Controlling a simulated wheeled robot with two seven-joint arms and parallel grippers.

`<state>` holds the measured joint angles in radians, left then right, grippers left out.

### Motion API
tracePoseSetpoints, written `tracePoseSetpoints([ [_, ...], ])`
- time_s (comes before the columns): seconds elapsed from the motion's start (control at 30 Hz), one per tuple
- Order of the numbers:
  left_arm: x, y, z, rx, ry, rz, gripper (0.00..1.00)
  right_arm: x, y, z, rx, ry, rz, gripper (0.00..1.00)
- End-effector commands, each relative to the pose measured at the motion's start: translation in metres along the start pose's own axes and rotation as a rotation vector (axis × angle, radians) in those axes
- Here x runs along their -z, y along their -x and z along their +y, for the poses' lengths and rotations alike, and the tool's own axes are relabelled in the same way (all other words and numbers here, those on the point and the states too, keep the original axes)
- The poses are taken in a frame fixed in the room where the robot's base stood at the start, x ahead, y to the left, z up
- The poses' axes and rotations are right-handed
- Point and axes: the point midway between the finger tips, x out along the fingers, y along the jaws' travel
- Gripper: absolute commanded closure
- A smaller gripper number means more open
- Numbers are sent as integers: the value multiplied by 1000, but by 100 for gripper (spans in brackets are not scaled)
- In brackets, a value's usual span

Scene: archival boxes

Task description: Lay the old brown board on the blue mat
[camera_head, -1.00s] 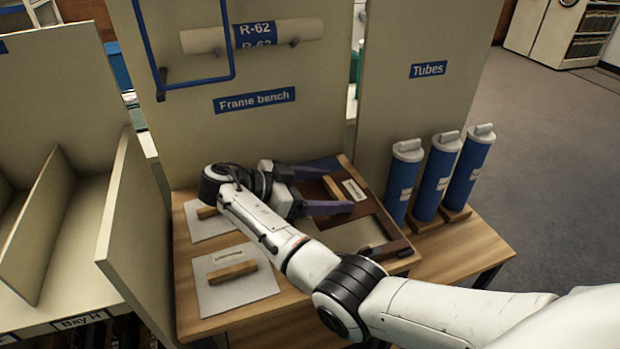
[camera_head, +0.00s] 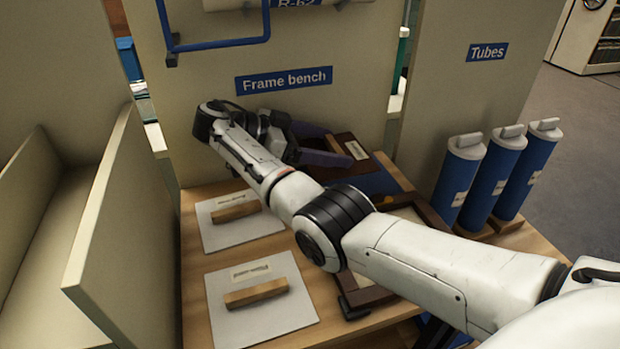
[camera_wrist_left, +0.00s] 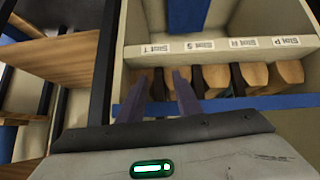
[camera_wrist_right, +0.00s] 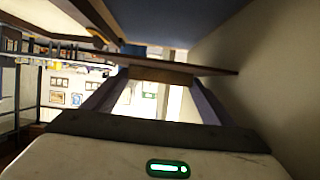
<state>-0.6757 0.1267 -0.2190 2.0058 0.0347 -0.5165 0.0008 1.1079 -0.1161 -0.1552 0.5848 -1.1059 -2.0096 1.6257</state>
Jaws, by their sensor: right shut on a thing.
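The old brown board (camera_head: 374,164) is dark brown with a pale label and is held at the back of the bench. My right gripper (camera_head: 335,150) is shut on its wooden handle, which the fingers partly hide. In the right wrist view the board (camera_wrist_right: 215,70) shows almost edge-on, slightly tilted, with the handle (camera_wrist_right: 160,76) between the fingertips. The blue mat (camera_head: 378,184) shows in front of and below the board; it also seems to fill the top of the right wrist view (camera_wrist_right: 180,20), apart from the board. My left gripper (camera_wrist_left: 157,92) is open and empty.
Two pale boards with wooden handles (camera_head: 240,211) (camera_head: 256,292) lie on the left of the bench. A brown frame (camera_head: 430,215) is partly behind my arm. Blue tubes (camera_head: 459,185) stand at right. The panel (camera_head: 345,70) rises close behind. Slotted wooden blocks (camera_wrist_left: 215,78) are near my left gripper.

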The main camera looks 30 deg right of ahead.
Motion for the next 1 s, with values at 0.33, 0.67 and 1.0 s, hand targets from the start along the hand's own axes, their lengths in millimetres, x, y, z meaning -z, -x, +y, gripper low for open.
tracePoseSetpoints([
  [0.33, -26, -13, 1, -10, 16, -9, 69, -35, -10, 1, 3, 7, 0, 46],
  [0.67, -45, -33, -4, -12, 16, -3, 69, -68, -22, 1, 7, 8, 1, 46],
  [1.0, -36, -30, -5, -12, 13, 13, 69, -68, -21, 1, 7, 9, 0, 46],
])
